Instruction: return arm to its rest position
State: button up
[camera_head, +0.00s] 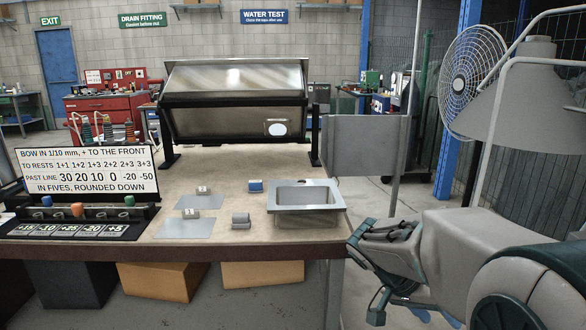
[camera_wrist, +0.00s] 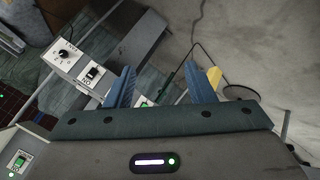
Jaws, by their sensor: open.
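My arm (camera_head: 455,255) is folded at the right of the head view, beside the right end of the workbench and apart from the things on it. In the wrist view my gripper (camera_wrist: 162,90) has its two blue fingers spread apart, with nothing held between them. A yellow piece shows beside the right finger.
The workbench (camera_head: 345,240) holds a steel sink (camera_head: 308,183), small blocks, grey plates and a sign board (camera_head: 86,172). A tilted steel panel (camera_head: 235,78) stands behind. A grey upright panel (camera_head: 362,143) and a fan (camera_head: 472,80) are near my arm. A switch box (camera_wrist: 80,68) shows in the wrist view.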

jog(key=s+a+r+n+t+y+p, duration=0.1)
jog(key=s+a+r+n+y+p, duration=0.3)
jog(key=r+p, duration=0.4)
jog(key=s+a+r+n+t+y+p, duration=0.2)
jog(key=s+a+r+n+y+p, duration=0.2)
jog(key=r+p, duration=0.5)
jog(key=s+a+p, duration=0.1)
jog(key=s+a, duration=0.1)
jog(key=a, duration=0.1)
jog(key=shift+s+a+r+n+t, duration=0.15)
jog(key=shift+a+n+t, duration=0.15)
jog(key=shift+a+n, duration=0.1)
dwell(0.7)
